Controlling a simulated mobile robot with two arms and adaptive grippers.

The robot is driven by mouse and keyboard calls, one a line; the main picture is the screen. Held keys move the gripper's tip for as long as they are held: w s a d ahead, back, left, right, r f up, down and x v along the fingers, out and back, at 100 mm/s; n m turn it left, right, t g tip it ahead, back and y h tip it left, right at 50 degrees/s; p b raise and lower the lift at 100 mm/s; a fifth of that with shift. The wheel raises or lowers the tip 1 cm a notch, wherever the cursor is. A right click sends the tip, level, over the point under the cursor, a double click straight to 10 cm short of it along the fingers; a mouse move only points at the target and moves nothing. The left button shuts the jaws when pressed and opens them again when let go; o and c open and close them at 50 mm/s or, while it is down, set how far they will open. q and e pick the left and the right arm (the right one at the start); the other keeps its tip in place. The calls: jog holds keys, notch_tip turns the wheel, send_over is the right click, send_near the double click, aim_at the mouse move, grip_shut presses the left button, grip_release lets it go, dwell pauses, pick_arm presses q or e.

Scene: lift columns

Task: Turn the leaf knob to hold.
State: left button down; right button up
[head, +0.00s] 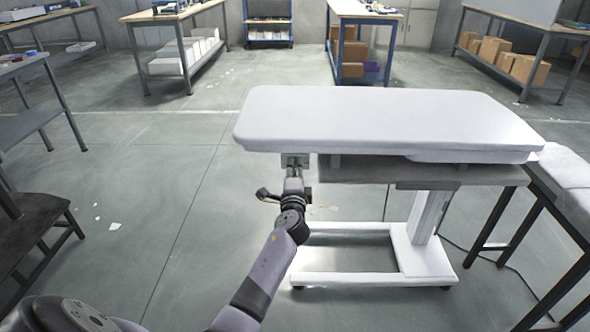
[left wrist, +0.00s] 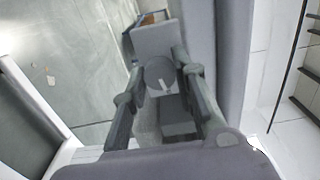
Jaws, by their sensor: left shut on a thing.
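The white padded table leaf (head: 385,118) lies level on a lift column (head: 430,215). A small grey housing (head: 296,160) hangs under its near left edge. In the left wrist view the leaf knob (left wrist: 161,74) is a round grey disc with a short white mark, set on a grey block (left wrist: 155,40). My left gripper (head: 293,173) is at the housing from below. In the left wrist view my left gripper's fingers (left wrist: 158,84) stand on both sides of the knob, shut on it. The fingers hide the knob in the head view. My right gripper is out of view.
A white base frame (head: 340,279) stands on the floor under the leaf. A dark-legged bench (head: 545,185) is close on the right. A dark stool (head: 35,232) is at the left. The floor left of the leaf is mostly clear.

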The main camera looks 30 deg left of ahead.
pick_arm(q)
jog(key=shift+m, duration=0.3)
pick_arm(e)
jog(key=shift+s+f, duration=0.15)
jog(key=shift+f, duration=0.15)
pick_arm(q)
jog(key=c, duration=1.3)
grip_release()
jog(key=v, duration=1.2)
